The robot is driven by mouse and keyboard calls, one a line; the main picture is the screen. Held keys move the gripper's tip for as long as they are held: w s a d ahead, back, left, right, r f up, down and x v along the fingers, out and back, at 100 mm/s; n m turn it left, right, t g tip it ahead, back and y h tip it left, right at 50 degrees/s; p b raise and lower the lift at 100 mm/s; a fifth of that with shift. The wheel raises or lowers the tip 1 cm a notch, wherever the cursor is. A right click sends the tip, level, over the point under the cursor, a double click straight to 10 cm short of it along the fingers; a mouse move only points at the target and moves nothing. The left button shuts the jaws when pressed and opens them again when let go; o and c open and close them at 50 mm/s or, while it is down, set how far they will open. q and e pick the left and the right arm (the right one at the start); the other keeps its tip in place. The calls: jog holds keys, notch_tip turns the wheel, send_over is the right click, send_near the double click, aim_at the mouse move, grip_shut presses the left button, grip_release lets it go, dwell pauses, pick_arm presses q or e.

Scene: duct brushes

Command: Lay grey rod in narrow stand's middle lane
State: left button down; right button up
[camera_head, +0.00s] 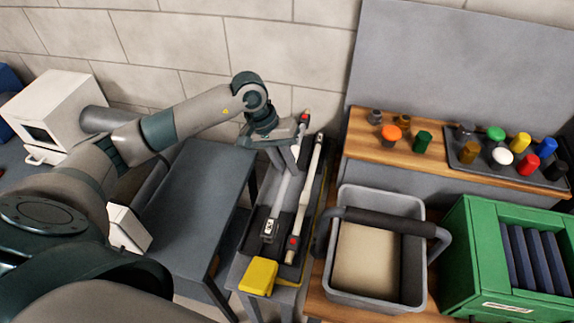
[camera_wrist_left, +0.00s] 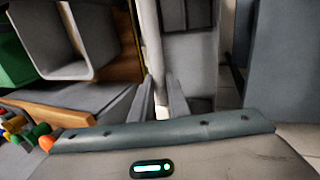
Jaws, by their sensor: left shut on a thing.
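My left gripper (camera_head: 283,168) is over the narrow stand (camera_head: 240,272), its fingers pointing down. It is shut on a pale grey rod (camera_head: 282,190), which slants down toward a dark end with a white label (camera_head: 268,229). In the left wrist view the rod (camera_wrist_left: 152,45) runs down to between the fingertips (camera_wrist_left: 161,92). A second pale rod (camera_head: 304,197) with red marks near its ends lies to the right, roughly parallel to the held one. I cannot tell whether the held rod touches the stand, or which lane is under it. My right gripper is not in view.
A yellow block (camera_head: 258,276) sits at the stand's near end. A grey bin (camera_head: 345,284) with a dark handle and a green crate (camera_head: 470,245) are to the right. A dark table (camera_head: 190,205) is left. Coloured pegs stand on a wooden shelf (camera_head: 375,150) behind.

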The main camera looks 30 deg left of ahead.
pick_arm(q)
jog(key=shift+f, duration=0.1)
jog(key=shift+f, duration=2.85)
jog(key=shift+f+b, duration=0.4)
jog(key=shift+b, duration=0.65)
jog(key=shift+f+b, duration=1)
jog(key=shift+b, duration=0.35)
jog(key=c, duration=1.6)
grip_release()
